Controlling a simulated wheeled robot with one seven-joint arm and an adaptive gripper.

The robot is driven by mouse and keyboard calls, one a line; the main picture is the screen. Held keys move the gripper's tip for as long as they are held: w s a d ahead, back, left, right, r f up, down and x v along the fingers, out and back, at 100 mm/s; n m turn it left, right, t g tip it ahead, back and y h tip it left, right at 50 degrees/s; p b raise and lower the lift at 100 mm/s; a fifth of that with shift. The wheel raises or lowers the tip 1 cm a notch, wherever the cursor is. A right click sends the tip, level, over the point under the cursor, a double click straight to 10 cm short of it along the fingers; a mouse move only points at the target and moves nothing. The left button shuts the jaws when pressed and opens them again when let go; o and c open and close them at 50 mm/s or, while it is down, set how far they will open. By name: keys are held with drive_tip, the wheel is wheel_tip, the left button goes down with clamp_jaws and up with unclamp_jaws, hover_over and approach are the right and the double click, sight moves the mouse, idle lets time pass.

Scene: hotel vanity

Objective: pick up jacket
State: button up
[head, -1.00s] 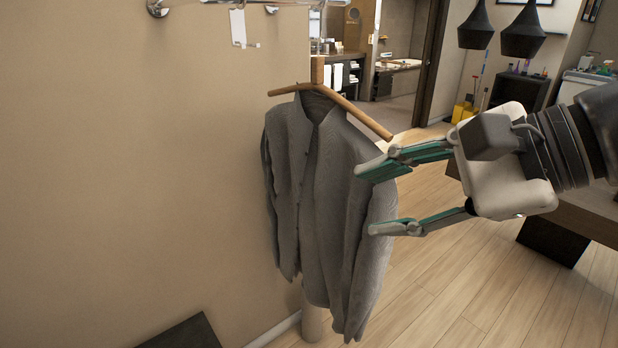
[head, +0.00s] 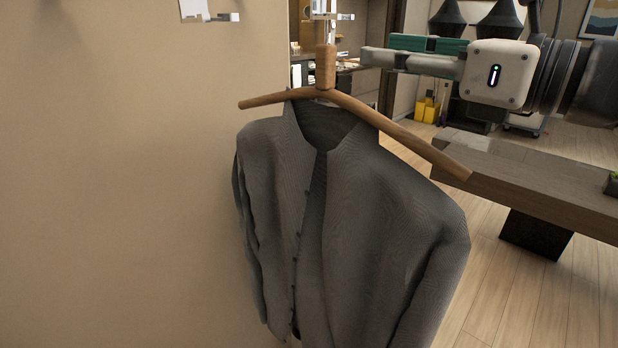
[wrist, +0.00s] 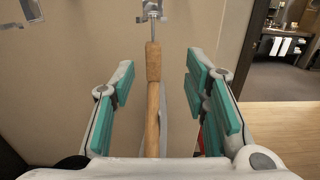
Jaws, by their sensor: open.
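The grey jacket (head: 375,240) hangs on a wooden hanger (head: 325,70) near the beige wall in the head view. Its lower end runs out of the picture. My gripper (head: 378,55) is open and empty, level with the hanger's neck and a little to its right in the head view. In the wrist view, my teal-padded fingers (wrist: 158,75) stand apart, with the hanger's wooden neck (wrist: 153,62) showing between them. A metal hook rises from the neck's top. I cannot tell how deep the neck sits between the pads. The jacket is mostly hidden in the wrist view.
A metal wall hook (head: 222,17) with a white tag (head: 193,10) is at the upper left. A dark wooden bench or table (head: 550,185) stands at the right. Wooden floor (head: 515,300) is clear at the lower right. A doorway opens at the right of the wrist view.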

sight(333, 54)
drive_tip(key=x, duration=0.3)
drive_tip(key=shift+w+a, duration=0.25)
drive_tip(key=shift+a, duration=0.1)
drive_tip(key=shift+s+a+f+x, duration=0.1)
drive_tip(key=shift+x, duration=0.85)
drive_tip(key=shift+s+a+f+x, duration=0.1)
drive_tip(key=shift+f+x, duration=0.05)
drive_tip(key=shift+x, duration=0.75)
drive_tip(key=shift+s+a+f+x, duration=0.1)
drive_tip(key=shift+a+x, duration=0.05)
drive_tip(key=shift+x, duration=0.8)
drive_tip(key=shift+d, duration=0.1)
drive_tip(key=shift+c, duration=0.6)
clamp_jaws()
drive_tip(key=shift+r, duration=0.1)
